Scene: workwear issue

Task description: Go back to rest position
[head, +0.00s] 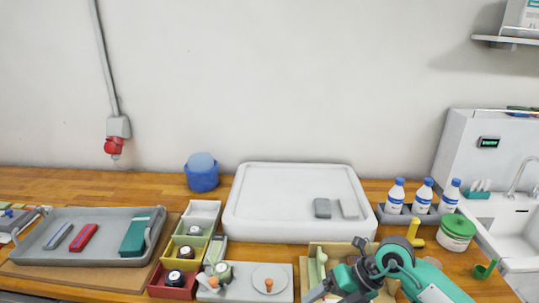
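My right arm comes in from the lower right, over a cardboard-coloured box on the bench. My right gripper (320,291) is low at the bottom edge, seen from above and partly cut off, so its finger opening cannot be made out. I cannot see anything clearly held in it. My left gripper is not in view.
A white tray (290,236) with two grey pieces stands mid-bench. A grey tray (55,257) is at left, beside small coloured bins (173,292). A grey plate (285,295) with an orange knob, bottles (396,194) and a green-lidded tub (456,232) flank my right arm.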

